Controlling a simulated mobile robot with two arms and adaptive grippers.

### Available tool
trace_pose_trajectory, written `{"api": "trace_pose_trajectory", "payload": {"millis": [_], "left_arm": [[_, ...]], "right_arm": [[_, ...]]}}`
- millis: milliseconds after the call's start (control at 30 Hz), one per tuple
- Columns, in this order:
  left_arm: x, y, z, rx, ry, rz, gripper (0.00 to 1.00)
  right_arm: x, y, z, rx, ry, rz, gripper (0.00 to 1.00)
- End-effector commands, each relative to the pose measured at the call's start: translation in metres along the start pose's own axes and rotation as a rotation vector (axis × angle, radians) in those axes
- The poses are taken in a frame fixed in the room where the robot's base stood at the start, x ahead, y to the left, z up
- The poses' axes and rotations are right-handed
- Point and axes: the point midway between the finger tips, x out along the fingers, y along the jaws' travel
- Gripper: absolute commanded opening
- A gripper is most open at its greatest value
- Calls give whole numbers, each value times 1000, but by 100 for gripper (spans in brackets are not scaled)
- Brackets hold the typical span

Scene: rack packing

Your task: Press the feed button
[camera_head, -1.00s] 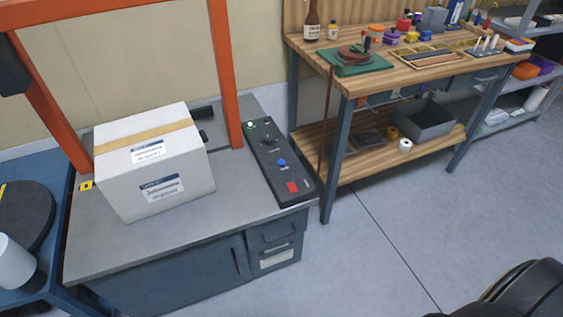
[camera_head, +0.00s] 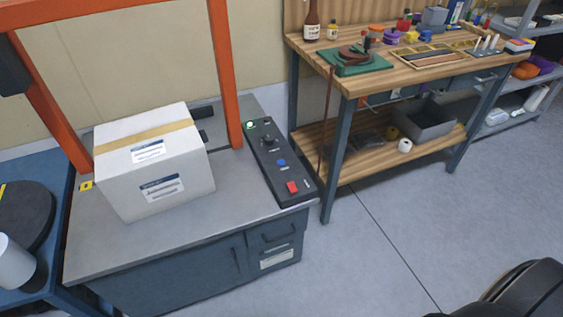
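A dark control panel (camera_head: 279,164) lies on the right side of the grey bench top. It carries a green button (camera_head: 250,125) at its far end, a black knob (camera_head: 267,143) below that, a blue button (camera_head: 281,162) further down, and a red switch (camera_head: 292,187) at the near end. The labels are too small to read, so I cannot tell which one is the feed button. Nothing touches the panel. Neither gripper is in view.
A taped white carton (camera_head: 155,170) stands on the grey bench left of the panel, under an orange frame (camera_head: 224,75). A wooden workbench (camera_head: 425,57) with tools stands to the right. A dark rounded shape fills the bottom right corner. The floor (camera_head: 400,225) in front is clear.

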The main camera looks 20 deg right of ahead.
Motion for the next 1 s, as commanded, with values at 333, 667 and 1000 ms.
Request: {"api": "trace_pose_trajectory", "payload": {"millis": [333,667,1000], "left_arm": [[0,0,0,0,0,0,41],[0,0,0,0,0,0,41],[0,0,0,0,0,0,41]], "right_arm": [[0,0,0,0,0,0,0],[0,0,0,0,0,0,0],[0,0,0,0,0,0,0]]}}
